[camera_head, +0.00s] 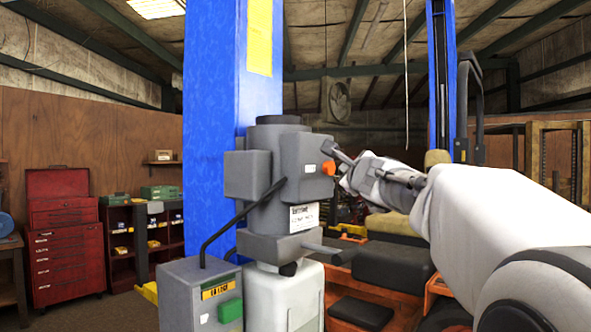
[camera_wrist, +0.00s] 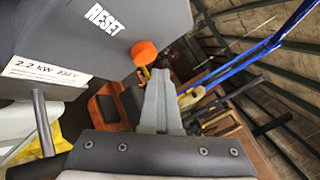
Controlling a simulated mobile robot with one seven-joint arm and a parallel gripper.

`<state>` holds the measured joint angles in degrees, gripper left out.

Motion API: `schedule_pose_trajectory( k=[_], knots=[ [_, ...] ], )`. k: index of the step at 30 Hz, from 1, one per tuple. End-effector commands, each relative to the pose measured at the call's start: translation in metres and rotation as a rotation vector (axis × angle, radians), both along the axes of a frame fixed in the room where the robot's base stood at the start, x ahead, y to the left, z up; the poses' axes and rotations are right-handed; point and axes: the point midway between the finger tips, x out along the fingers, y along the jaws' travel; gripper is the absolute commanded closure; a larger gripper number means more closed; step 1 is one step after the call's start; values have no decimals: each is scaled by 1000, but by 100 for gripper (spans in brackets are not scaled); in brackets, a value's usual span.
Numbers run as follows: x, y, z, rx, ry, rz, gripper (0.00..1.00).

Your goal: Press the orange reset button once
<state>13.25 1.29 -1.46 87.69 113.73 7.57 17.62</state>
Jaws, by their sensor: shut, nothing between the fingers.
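The orange reset button (camera_head: 328,168) sticks out from the right side of the grey motor housing (camera_head: 262,170) on the blue lift post. In the wrist view the button (camera_wrist: 144,52) shows as a round orange cap on a yellow stem, below the word RESET on the housing. My gripper (camera_head: 334,150) is shut and empty, its tips close beside the button in the head view. In the wrist view the shut fingers (camera_wrist: 158,74) point toward the housing, their tips just below and right of the cap. I cannot tell whether they touch it.
A grey control box (camera_head: 200,298) with a green part stands at the lower left of the housing, joined by a black cable. A short grey bar (camera_head: 322,249) juts right below the housing. The orange and black mower (camera_head: 392,270) lies behind my arm.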

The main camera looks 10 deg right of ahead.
Motion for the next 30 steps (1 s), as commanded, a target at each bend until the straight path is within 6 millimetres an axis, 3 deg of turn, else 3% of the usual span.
schedule_pose_trajectory(
  k=[12, 22, 30],
  knots=[
    [-16, -11, 0, 0, -1, 1, 100],
    [-17, -13, 0, 0, -1, -1, 100],
    [-37, -28, 1, 0, 0, -1, 100]
  ],
)
